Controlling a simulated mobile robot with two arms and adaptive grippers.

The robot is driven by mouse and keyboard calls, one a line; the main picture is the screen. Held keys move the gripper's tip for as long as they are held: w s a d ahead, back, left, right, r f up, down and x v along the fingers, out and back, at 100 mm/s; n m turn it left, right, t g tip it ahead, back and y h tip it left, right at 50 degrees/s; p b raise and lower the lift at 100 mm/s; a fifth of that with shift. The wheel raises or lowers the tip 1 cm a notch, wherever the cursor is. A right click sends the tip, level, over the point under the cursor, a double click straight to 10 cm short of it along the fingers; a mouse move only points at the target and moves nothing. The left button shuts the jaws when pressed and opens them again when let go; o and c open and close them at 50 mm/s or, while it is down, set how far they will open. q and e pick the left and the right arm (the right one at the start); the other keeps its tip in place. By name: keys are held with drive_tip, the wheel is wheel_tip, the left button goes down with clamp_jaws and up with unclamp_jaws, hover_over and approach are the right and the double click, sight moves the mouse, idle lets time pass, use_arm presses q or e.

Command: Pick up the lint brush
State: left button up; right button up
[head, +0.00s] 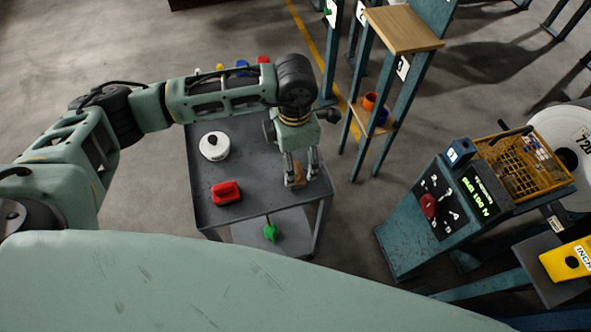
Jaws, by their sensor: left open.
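My left gripper (301,176) reaches down over the right part of a grey cart top (253,150), its fingers apart. A small tan-brown object (297,178) lies between or just behind the fingertips, partly hidden by them; it may be the lint brush, but I cannot tell its shape. I cannot tell whether the fingers touch it. A red block with a raised handle-like top (226,192) lies at the cart's front left, apart from the gripper. My right gripper is not in view.
A round white item with a dark knob (214,146) sits on the cart's left. A green item (270,231) is at the front, lower down. A wooden-topped stand (403,28) and a control console (445,205) are to the right.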

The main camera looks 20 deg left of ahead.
sight(295, 167)
use_arm(q)
wheel_tip(295, 167, down, 7)
drive_tip(key=shift+r+p, duration=0.1)
drive_tip(key=shift+p, duration=0.85)
drive_tip(key=c, duration=1.3)
drive_tip(key=shift+r, duration=0.1)
drive_tip(key=shift+r+b, duration=0.3)
drive_tip(key=shift+r, duration=0.35)
drive_tip(key=r, duration=0.1)
drive_tip(key=r+b, duration=0.1)
drive_tip(key=shift+d+r, duration=0.4)
drive_tip(key=d+r+b, duration=0.3)
drive_tip(key=d+r, duration=0.3)
drive_tip(key=d, duration=0.5)
drive_tip(key=shift+w+r, duration=0.25)
drive_tip(key=shift+r, duration=0.1)
